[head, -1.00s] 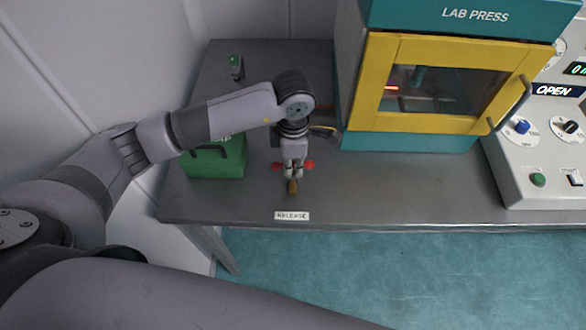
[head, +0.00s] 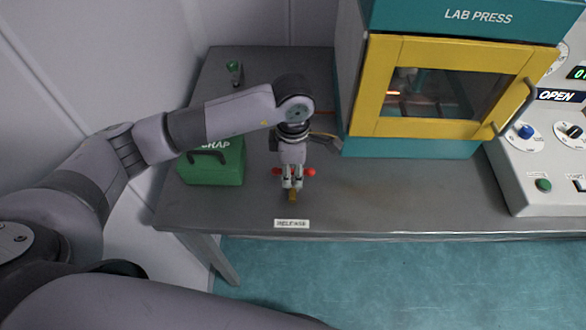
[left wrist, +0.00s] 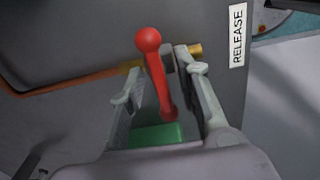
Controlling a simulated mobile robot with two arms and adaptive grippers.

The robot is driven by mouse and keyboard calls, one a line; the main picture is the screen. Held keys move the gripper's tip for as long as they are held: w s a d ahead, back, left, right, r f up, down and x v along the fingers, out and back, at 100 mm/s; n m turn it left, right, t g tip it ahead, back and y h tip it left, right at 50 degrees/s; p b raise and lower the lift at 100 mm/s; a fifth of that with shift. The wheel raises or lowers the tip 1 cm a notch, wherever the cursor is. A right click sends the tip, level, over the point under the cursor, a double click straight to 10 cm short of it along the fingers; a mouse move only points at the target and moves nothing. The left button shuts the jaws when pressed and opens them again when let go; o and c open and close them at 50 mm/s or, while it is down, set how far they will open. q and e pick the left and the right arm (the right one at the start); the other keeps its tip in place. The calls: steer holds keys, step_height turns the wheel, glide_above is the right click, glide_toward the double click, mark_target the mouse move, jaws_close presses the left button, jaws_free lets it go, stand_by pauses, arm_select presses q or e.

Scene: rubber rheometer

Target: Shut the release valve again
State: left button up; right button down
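The release valve shows a red lever (head: 309,172) with a round knob at each end, lying left to right above a brass fitting (head: 292,196). It sits behind the RELEASE label (head: 292,224) near the bench's front edge. My left gripper (head: 292,184) points down over the valve's middle, between the knobs. In the left wrist view the red lever (left wrist: 158,80) runs between the two spread fingers (left wrist: 160,75), with small gaps seeming to show on both sides. The fingers partly hide the valve body. My right gripper is out of view.
A green scrap box (head: 225,170) stands left of the valve, below my forearm. The lab press (head: 386,85) with a yellow door stands behind right. A control panel (head: 525,180) is at the far right. The bench front right of the valve is clear.

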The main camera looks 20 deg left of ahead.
mark_target(293, 170)
arm_select(q)
step_height(293, 170, up, 12)
stand_by(0.6)
stand_by(0.5)
